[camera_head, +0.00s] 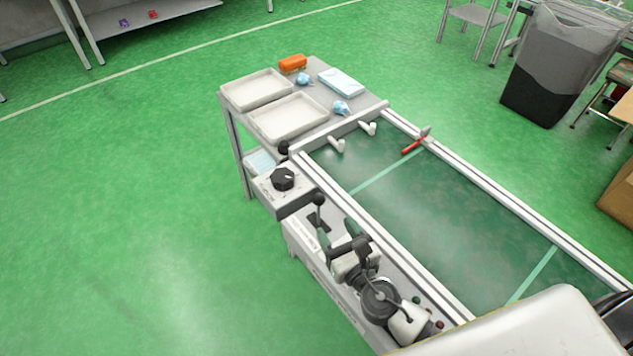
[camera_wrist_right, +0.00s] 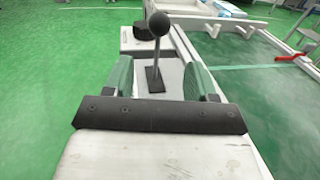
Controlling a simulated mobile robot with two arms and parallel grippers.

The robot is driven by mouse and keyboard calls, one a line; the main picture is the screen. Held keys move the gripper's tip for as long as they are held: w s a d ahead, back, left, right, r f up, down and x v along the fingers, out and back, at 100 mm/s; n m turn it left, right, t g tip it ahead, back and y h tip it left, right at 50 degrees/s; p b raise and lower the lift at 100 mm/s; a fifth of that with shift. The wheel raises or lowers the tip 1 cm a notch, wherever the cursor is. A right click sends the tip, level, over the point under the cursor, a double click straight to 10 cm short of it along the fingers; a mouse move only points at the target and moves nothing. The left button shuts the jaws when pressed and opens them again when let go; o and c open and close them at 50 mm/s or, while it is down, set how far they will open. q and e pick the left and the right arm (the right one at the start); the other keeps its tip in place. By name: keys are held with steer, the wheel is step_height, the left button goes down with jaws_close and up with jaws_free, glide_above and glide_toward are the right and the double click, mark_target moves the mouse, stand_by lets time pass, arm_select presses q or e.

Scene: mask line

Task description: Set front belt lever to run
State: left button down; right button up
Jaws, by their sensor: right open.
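A belt lever with a black ball knob (camera_head: 318,199) stands on a slotted plate on the near side of the conveyor. Its ball also shows in the right wrist view (camera_wrist_right: 159,24), with a thin rod rising from a dark slot. My right gripper (camera_head: 338,233) is open, with green finger pads on either side of the lever's line. In the wrist view the rod shows between the fingers (camera_wrist_right: 160,78), with nothing gripped; whether they touch it, I cannot tell. My left gripper is not in view.
A control box (camera_head: 265,191) with a black rotary knob (camera_head: 283,179) sits just beyond the lever. White trays (camera_head: 256,90) stand on the end table. Open green floor lies left.

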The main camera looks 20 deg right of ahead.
mark_target(318, 203)
steer(key=w, duration=0.2)
steer(key=w+a, duration=0.1)
steer(key=w, duration=0.5)
steer(key=shift+w+a+r+p, duration=0.1)
steer(key=shift+a+p, duration=0.15)
steer(key=shift+p, duration=0.1)
steer(key=shift+w+a, duration=0.15)
steer(key=shift+w, duration=0.6)
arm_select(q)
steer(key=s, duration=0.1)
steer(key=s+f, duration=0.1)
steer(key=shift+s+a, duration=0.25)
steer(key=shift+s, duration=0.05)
arm_select(e)
steer(key=shift+c, duration=0.2)
jaws_close()
